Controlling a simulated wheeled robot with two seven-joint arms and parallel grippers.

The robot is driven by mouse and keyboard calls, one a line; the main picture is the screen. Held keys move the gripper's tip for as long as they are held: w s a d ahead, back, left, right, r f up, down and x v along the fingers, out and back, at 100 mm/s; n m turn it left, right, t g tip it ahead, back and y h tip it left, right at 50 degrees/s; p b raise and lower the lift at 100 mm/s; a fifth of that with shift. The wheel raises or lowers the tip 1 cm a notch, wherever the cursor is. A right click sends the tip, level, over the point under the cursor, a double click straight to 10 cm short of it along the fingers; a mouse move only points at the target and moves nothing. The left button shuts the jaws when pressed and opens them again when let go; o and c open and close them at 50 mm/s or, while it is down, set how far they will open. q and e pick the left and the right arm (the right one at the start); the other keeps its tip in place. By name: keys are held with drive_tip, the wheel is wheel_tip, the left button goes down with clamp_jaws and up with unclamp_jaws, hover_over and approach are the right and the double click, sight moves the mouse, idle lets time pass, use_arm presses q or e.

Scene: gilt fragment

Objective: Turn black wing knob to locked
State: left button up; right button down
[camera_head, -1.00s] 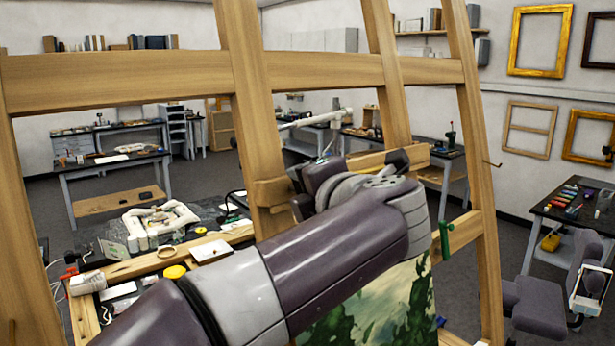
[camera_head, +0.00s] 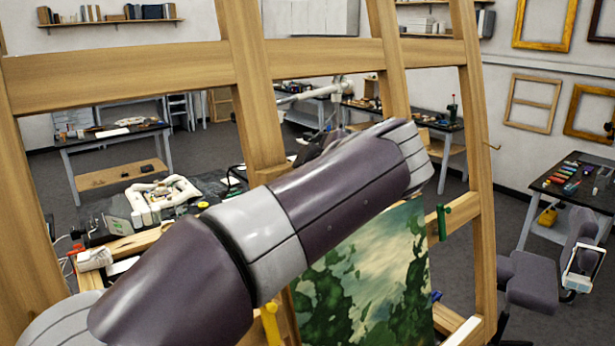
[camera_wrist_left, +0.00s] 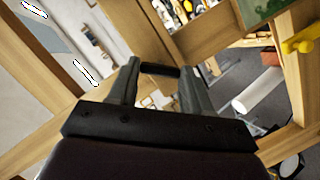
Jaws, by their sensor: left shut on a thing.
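In the left wrist view my left gripper (camera_wrist_left: 161,78) has its two fingers closed on a short black bar, the black wing knob (camera_wrist_left: 160,69), which spans the gap between the fingertips. The knob's base and any lock marking are not visible, so I cannot tell its turned position. In the head view my left forearm crosses the wooden easel frame (camera_head: 130,80), and the gripper and knob are hidden behind it. My right gripper is in neither view.
A yellow knob (camera_head: 270,325) shows under my arm, also in the left wrist view (camera_wrist_left: 302,42). A green knob (camera_head: 441,222) and a blue one (camera_head: 436,296) sit right of the painting (camera_head: 370,270). A cluttered bench (camera_head: 100,240) stands behind the easel.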

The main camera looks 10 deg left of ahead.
use_arm(q)
drive_tip(key=m+g, duration=0.1)
drive_tip(key=m, duration=0.4)
drive_tip(key=m+g+y, duration=0.1)
drive_tip(key=m, duration=0.1)
drive_tip(key=shift+w+d+m+g, duration=0.15)
drive_tip(key=shift+w+m+g, duration=0.1)
drive_tip(key=shift+m+g, duration=0.05)
idle(0.5)
drive_tip(key=o, duration=1.1)
drive_tip(key=shift+c, duration=0.2)
drive_tip(key=v, duration=0.7)
drive_tip(key=shift+d+r, duration=0.2)
drive_tip(key=shift+d, duration=0.05)
drive_tip(key=shift+a, duration=0.1)
